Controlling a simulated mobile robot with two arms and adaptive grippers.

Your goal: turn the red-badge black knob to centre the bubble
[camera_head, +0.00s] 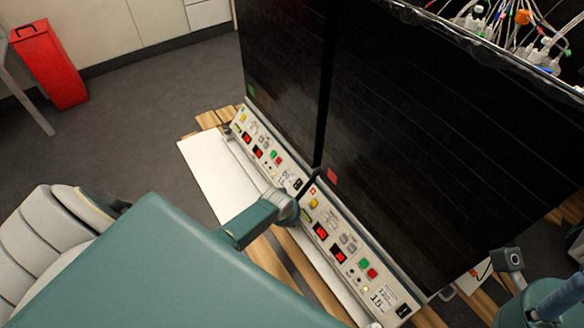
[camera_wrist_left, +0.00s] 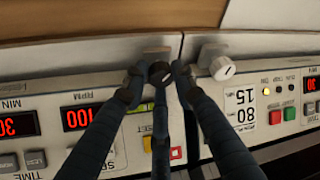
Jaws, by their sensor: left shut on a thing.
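The black knob (camera_wrist_left: 160,74) stands at the top edge of the control panel in the left wrist view. A small yellow-green strip (camera_wrist_left: 143,107), possibly the bubble vial, lies just below the knob; I cannot make out a bubble. In the head view my left wrist hides the knob. Part of my right arm (camera_head: 545,298) shows at the lower right; its fingers are unclear.
A white knob (camera_wrist_left: 222,68) stands close to the right of my left gripper. Two control panels, the near one (camera_head: 342,246) and the far one (camera_head: 262,147), line the dark shaker housings (camera_head: 410,140). A red bin (camera_head: 49,64) stands far left on open floor.

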